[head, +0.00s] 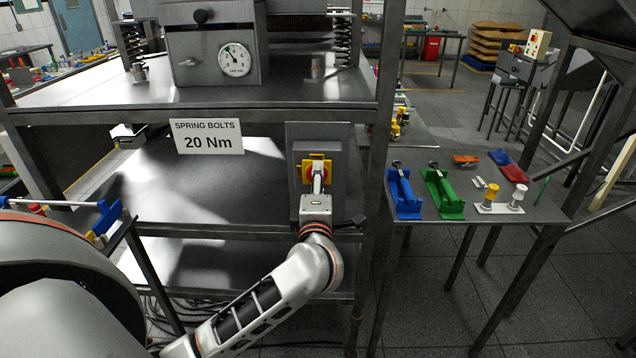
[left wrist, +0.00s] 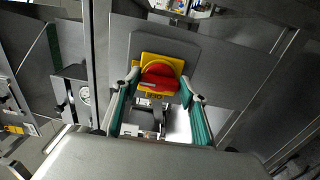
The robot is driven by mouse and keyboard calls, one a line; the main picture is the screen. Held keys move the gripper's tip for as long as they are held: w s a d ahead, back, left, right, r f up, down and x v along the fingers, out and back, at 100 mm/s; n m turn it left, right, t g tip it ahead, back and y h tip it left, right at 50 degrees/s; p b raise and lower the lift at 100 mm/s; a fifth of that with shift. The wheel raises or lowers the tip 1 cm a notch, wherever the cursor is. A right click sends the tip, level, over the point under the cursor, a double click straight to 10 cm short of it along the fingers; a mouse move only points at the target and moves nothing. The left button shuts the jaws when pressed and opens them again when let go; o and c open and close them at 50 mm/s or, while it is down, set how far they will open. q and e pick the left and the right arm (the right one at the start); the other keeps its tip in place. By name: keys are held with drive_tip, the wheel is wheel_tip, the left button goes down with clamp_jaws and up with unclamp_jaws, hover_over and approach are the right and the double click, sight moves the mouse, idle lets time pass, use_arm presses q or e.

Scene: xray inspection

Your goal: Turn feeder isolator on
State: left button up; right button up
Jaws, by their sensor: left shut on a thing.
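The feeder isolator is a red rotary handle on a yellow plate (head: 304,163), fixed to a grey box (head: 338,158) on the front of the metal frame. In the left wrist view the red handle (left wrist: 159,74) sits on its yellow plate (left wrist: 150,58). The arm to my left gripper (head: 318,184) comes up from below. In the left wrist view my left gripper (left wrist: 160,87) has one finger on each side of the handle and is shut on it. The handle is partly hidden by the gripper in the head view. My right gripper is in neither view.
A sign reading "SPRING BOLTS 20 Nm" (head: 208,136) hangs left of the isolator. A shelf with a dial gauge (head: 235,60) is above. A side table (head: 455,205) at right holds blue and green fixtures and small parts. A frame post stands just right of the box.

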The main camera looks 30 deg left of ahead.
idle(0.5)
use_arm(q)
drive_tip(key=o, duration=1.1)
drive_tip(key=shift+v, duration=5.95)
drive_tip(key=shift+a, duration=0.1)
